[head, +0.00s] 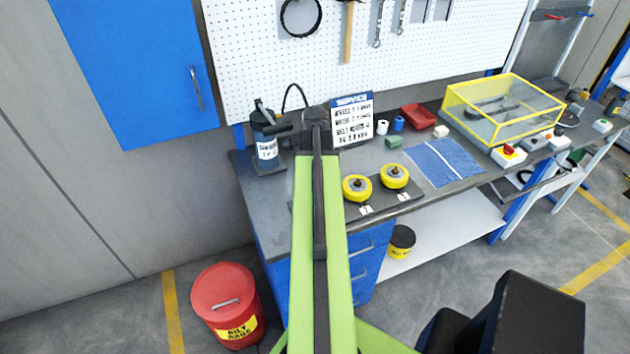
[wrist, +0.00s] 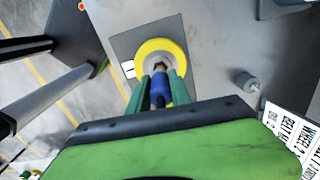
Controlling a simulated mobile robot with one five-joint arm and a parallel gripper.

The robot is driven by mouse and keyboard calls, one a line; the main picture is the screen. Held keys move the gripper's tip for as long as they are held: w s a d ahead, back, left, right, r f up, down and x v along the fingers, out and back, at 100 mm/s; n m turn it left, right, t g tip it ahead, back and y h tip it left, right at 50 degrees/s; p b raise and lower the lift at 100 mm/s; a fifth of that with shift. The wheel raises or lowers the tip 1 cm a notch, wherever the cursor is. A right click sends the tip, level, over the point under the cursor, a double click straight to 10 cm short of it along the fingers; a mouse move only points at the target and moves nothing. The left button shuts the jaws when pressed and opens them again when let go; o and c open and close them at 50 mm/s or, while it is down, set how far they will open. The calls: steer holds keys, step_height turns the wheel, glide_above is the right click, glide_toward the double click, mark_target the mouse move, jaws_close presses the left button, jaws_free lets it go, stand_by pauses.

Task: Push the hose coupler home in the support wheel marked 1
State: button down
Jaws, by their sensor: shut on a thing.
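In the wrist view, my gripper (wrist: 163,85) has its green fingers shut on the blue hose coupler (wrist: 159,92). The coupler's dark, brass-coloured tip points at the hub of a yellow support wheel (wrist: 148,48). The tip overlaps the hub in the picture; I cannot tell how deep it sits in it. A white label (wrist: 128,69) lies beside this wheel, its mark unreadable. In the head view, two yellow wheels (head: 356,188) (head: 395,176) stand on a dark plate (head: 385,201) right of my arm. My arm hides my gripper, the coupler and part of the plate there.
A small grey cylinder (wrist: 247,82) stands right of the wheel in the wrist view. The head view shows a white service sign (head: 352,122), a dark canister (head: 265,140), a blue cloth (head: 445,161) and a yellow-framed clear box (head: 503,108) on the bench.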

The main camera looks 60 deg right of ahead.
steer(key=shift+f+b, duration=1.15)
steer(key=shift+f, duration=0.1)
steer(key=c, duration=1.1)
jaws_free()
step_height(320, 180, up, 17)
steer(key=p, duration=1.7)
steer(key=shift+r, duration=0.2)
